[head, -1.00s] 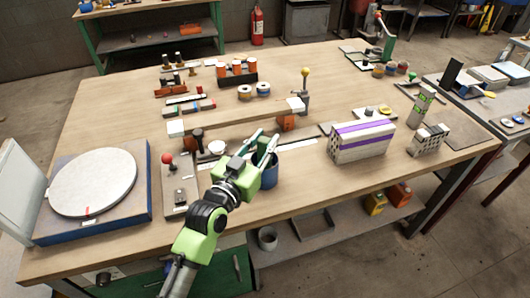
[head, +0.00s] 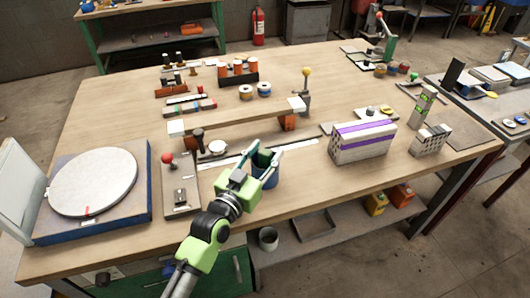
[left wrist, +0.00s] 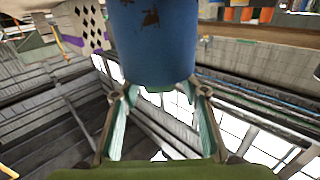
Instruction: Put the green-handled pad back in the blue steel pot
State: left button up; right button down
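The blue steel pot (head: 271,181) stands near the front edge of the workbench, partly hidden by my left gripper. In the left wrist view the pot (left wrist: 153,42) fills the top middle, with rusty worn patches. My left gripper (head: 262,147) is open at the pot's mouth, one finger to each side. In the left wrist view its spread fingers (left wrist: 158,95) have nothing gripped between them. A dark green patch (head: 262,158) shows in the pot's mouth; it may be the pad's handle, but I cannot tell. My right gripper is out of view.
A white hollow brick with purple stripes (head: 362,142) stands to the right. A plank on orange supports (head: 240,117) lies behind the pot. A lever plate with a red knob (head: 180,190) and a round turntable (head: 93,182) are to the left. Bench between pot and brick is clear.

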pick_arm(q)
jog(key=shift+r, duration=0.15)
jog(key=v, duration=1.2)
jog(key=shift+b, duration=0.4)
